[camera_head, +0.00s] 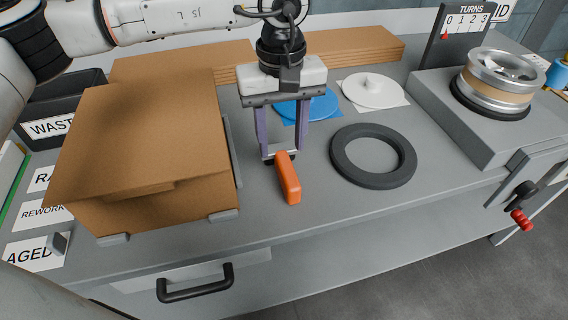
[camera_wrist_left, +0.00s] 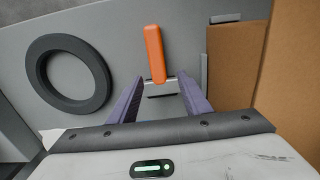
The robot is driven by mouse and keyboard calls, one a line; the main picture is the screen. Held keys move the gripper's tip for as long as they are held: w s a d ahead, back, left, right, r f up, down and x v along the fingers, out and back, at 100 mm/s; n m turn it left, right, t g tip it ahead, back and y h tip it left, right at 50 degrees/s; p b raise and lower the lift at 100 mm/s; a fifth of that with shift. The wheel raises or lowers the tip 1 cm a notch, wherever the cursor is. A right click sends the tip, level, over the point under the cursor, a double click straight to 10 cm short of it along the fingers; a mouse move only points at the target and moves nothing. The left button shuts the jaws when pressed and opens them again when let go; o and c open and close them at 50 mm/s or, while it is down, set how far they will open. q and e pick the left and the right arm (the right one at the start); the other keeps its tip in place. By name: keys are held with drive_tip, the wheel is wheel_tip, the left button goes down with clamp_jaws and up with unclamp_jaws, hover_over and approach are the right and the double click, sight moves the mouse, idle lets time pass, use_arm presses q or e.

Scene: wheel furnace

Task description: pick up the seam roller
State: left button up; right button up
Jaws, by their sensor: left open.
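The seam roller lies on the grey bench, with its orange handle (camera_head: 288,178) toward the front edge and its dark and metal roller end toward my gripper. My left gripper (camera_head: 282,152) points down at the bench, with its two purple fingers apart, one on each side of the roller end. In the left wrist view the orange handle (camera_wrist_left: 154,52) extends beyond the fingertips, and the metal part lies between the open fingers (camera_wrist_left: 162,84). I see no finger closed on it. My right gripper is not in view.
A cardboard box (camera_head: 150,140) stands close to the left of my gripper. A black ring (camera_head: 375,181) lies to the right. Blue (camera_head: 322,106) and white (camera_head: 374,90) discs lie behind. A wheel on a fixture (camera_head: 498,80) is at right. Bench between handle and front edge is clear.

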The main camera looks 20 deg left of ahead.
sight(283, 158)
use_arm(q)
wheel_tip(283, 158, down, 5)
drive_tip(key=shift+d+f, duration=0.1)
drive_tip(key=shift+d, duration=0.05)
drive_tip(key=shift+c, duration=0.2)
clamp_jaws()
